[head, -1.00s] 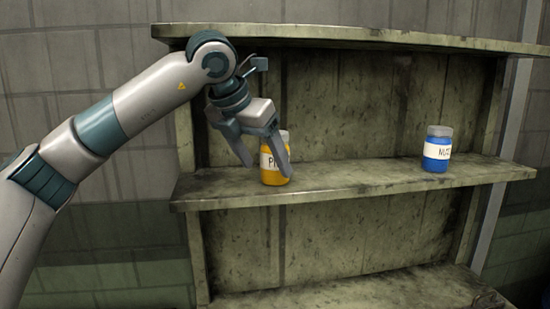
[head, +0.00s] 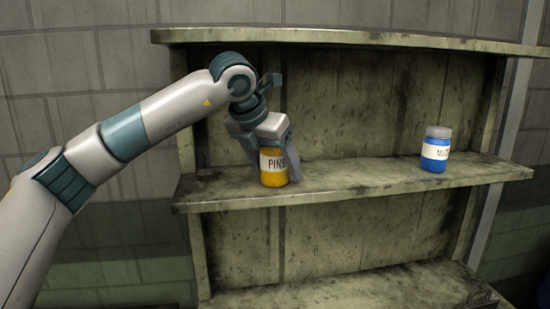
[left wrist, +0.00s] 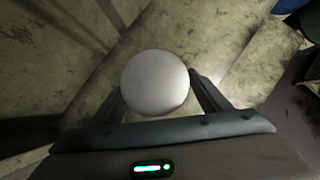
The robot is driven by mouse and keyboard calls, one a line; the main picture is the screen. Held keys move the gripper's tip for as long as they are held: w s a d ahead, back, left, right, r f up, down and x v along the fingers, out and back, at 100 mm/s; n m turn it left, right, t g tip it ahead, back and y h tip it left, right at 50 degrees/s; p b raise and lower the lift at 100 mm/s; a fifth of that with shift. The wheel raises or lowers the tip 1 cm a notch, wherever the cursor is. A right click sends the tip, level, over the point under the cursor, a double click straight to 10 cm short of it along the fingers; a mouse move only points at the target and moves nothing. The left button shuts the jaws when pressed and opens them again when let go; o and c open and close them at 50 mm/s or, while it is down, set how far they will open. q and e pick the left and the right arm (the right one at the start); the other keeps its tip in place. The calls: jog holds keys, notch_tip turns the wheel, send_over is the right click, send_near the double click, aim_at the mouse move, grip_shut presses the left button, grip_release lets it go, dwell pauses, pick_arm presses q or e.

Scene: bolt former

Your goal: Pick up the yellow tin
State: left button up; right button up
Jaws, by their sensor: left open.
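The yellow tin (head: 274,178), with a white label reading "PINS", stands upright on the middle shelf, left of centre in the head view. In the left wrist view its round grey lid (left wrist: 155,82) sits between the two fingers. My left gripper (head: 275,172) reaches down over the tin with one finger on either side; it also shows in the left wrist view (left wrist: 155,95). It is open, and a small gap seems to show beside the lid on the right finger's side. The gripper hides the tin's top in the head view. My right gripper is not in view.
A blue tin (head: 435,150) with a grey lid and white label stands on the same middle shelf (head: 350,187) at the right. The shelf between the tins is clear. The top shelf board (head: 350,38) runs above my left wrist.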

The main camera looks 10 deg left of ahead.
pick_arm(q)
jog(key=shift+f, duration=0.15)
dwell(0.3)
jog(key=c, duration=1.3)
jog(key=shift+r, duration=0.2)
